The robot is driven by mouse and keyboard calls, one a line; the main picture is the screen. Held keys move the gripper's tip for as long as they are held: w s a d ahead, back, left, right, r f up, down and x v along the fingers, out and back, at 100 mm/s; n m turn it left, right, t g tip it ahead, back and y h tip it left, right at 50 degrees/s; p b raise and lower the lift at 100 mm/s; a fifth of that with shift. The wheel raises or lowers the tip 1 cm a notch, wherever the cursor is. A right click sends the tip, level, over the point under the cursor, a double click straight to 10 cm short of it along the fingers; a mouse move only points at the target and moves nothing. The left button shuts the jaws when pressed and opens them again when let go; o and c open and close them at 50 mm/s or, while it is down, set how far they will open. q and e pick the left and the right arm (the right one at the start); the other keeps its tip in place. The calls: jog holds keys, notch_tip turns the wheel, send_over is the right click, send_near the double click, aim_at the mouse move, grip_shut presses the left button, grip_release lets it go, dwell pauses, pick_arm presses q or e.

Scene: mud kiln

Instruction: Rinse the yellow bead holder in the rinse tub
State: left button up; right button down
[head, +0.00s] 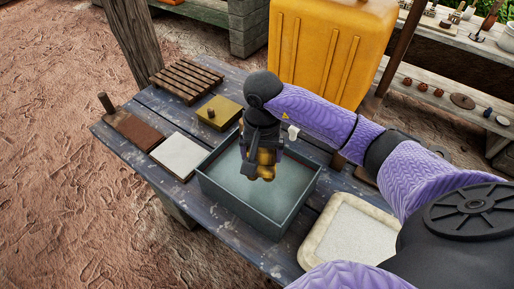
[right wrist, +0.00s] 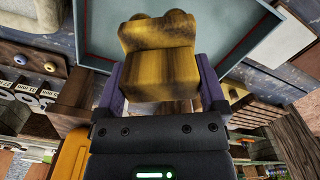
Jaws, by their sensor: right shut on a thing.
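The yellow bead holder (head: 264,172), marked with brown smears, is in my right gripper (head: 262,152) over the rinse tub. The right wrist view shows the holder (right wrist: 158,50) close up between the two fingers, with its rounded knobs pointing away from me. The rinse tub (head: 236,212) is a grey-blue rectangular box with pale water in it, standing on the dark table. I cannot tell whether the holder's lower end touches the water. The gripper's fingertips are partly hidden in the head view. My left gripper is not in view.
Left of the tub are a yellow block with a knob (head: 219,112), a white pad (head: 181,156), a brown board with a peg (head: 131,130) and a slatted rack (head: 187,79). A cream tray (head: 313,247) lies at right. A yellow container (head: 330,45) stands behind.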

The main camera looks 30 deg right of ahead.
notch_tip(320, 180, down, 11)
jog(key=b, duration=0.8)
jog(key=shift+r+b, duration=0.15)
jog(key=shift+b, duration=0.25)
jog(key=shift+r, duration=0.3)
jog(key=shift+f, duration=0.1)
jog(key=shift+f+b, duration=0.25)
jog(key=shift+b, duration=0.05)
jog(key=shift+r, duration=0.35)
jog(key=shift+f, duration=0.2)
dwell(0.4)
